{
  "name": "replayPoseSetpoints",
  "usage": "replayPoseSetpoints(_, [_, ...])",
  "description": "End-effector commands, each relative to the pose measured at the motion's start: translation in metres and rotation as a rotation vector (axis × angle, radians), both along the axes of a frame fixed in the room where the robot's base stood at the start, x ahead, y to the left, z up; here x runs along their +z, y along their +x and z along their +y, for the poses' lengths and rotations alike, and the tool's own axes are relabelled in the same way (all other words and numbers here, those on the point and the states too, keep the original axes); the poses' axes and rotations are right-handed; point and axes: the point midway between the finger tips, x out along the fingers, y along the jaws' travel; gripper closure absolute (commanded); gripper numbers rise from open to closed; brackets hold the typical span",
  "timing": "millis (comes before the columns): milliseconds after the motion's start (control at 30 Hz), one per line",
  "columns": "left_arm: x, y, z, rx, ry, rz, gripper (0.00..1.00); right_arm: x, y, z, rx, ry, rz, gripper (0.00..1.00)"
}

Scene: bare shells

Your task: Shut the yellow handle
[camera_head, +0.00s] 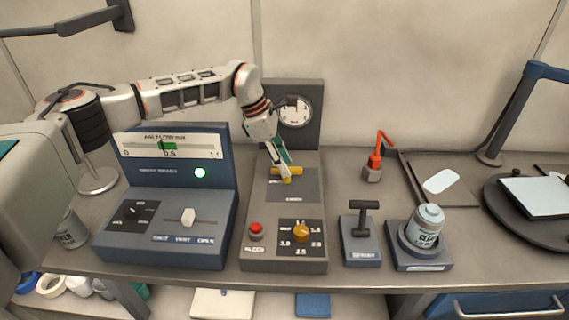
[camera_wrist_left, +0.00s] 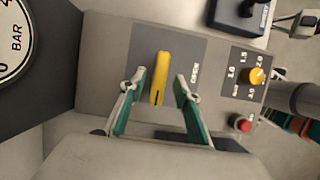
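The yellow handle (camera_head: 289,170) is a short bar on the dark plate of the middle console, below the round gauge. In the head view it lies roughly sideways across the plate. My left gripper (camera_head: 283,175) is right at it, coming from above and behind, and partly hides it. In the left wrist view the yellow handle (camera_wrist_left: 160,78) stands between the two spread green-and-grey fingers of my left gripper (camera_wrist_left: 160,88), with a gap on each side.
The middle console (camera_head: 262,205) also bears a red button (camera_head: 256,228), a yellow knob (camera_head: 301,232) and the gauge (camera_head: 294,110). A blue slider console (camera_head: 165,235) stands left. A black T-lever (camera_head: 363,218) and a glue jar (camera_head: 426,226) stand right.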

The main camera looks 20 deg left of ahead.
Motion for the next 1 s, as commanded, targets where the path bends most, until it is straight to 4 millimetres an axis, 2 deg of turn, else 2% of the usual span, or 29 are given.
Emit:
replayPoseSetpoints(300, [0.058,-0.005,0.023,0.002,-0.001,-0.005,0.68,0.002,0.002,0.0,-0.002,0.002,-0.004,1.0])
replayPoseSetpoints(500, [0.089,-0.009,0.036,0.002,-0.001,-0.004,0.68,0.002,0.002,0.0,-0.002,0.002,-0.005,1.0])
replayPoseSetpoints(700, [0.103,-0.01,0.041,0.001,0.0,-0.003,0.68,0.002,0.003,0.0,-0.002,0.002,-0.005,1.0])
replayPoseSetpoints(1000, [0.104,-0.011,0.042,0.001,0.0,-0.002,0.68,0.002,0.003,0.0,-0.003,0.002,-0.006,1.0])
